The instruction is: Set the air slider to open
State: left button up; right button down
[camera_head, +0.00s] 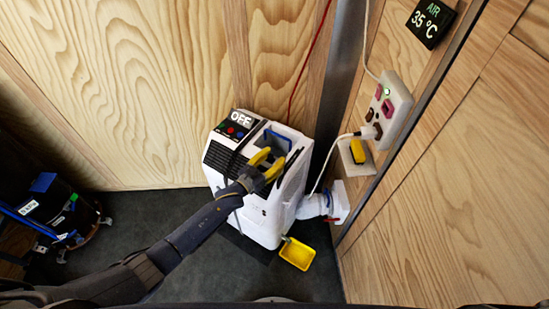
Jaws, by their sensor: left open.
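My left gripper (270,160), with yellow fingers, is open over the top of the white machine (262,219), near its open bay. Nothing shows between its fingers; whether it touches the machine is unclear. A white duct (314,206) runs from the machine's right side to a white wall fitting (340,203), where a small red tab (332,220) shows. No slider is clearly labelled; I cannot tell whether this tab is the air slider or how it is set. My right gripper is not in view.
The machine's panel reads OFF (240,119). A power strip (393,107) and a yellow switch (357,151) are on the right wall. A yellow tray (297,253) lies on the floor by the machine. A dark wheeled unit (55,212) stands left. Floor between is clear.

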pick_arm(q)
jog(key=v, duration=1.2)
